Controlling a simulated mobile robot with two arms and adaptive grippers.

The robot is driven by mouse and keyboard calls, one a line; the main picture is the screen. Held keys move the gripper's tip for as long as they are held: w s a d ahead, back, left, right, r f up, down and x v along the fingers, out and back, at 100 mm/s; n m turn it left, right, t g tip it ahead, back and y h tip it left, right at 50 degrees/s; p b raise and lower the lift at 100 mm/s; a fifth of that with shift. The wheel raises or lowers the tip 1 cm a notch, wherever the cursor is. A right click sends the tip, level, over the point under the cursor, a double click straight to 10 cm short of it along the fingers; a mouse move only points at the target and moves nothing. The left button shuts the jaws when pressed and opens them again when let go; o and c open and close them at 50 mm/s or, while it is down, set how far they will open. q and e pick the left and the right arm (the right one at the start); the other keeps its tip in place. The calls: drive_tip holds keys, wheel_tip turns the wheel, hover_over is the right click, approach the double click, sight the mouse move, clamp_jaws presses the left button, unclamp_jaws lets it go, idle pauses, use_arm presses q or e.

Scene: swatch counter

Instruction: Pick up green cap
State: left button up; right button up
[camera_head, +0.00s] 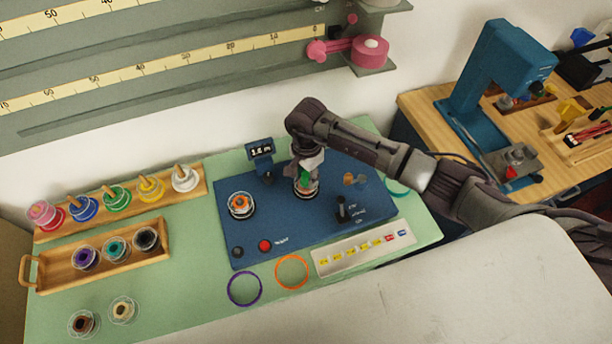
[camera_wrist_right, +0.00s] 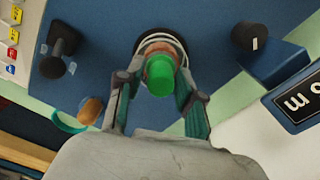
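The green cap (camera_wrist_right: 160,76) is a small cylinder standing on a copper-coloured spool (camera_wrist_right: 160,46) with a clear rim, on the blue panel. In the head view the green cap (camera_head: 304,178) shows just under my right gripper (camera_head: 308,168), partly hidden by it. In the wrist view my right gripper (camera_wrist_right: 157,84) has one finger on each side of the cap. The fingers look open, with blue panel showing between the left finger and the cap. My left gripper is not in view.
The blue panel (camera_head: 290,232) carries an orange spool (camera_head: 240,205), a small display (camera_head: 261,150), a red button (camera_head: 265,245) and a dark upright post (camera_head: 342,209). Wooden racks of coloured spools (camera_head: 130,208) stand at left. Purple (camera_head: 231,298) and orange rings (camera_head: 278,280) lie in front.

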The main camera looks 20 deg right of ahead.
drive_tip(key=shift+c, duration=1.4)
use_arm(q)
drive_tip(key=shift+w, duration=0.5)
use_arm(e)
drive_tip(key=shift+c, duration=0.3)
drive_tip(key=shift+r, duration=0.15)
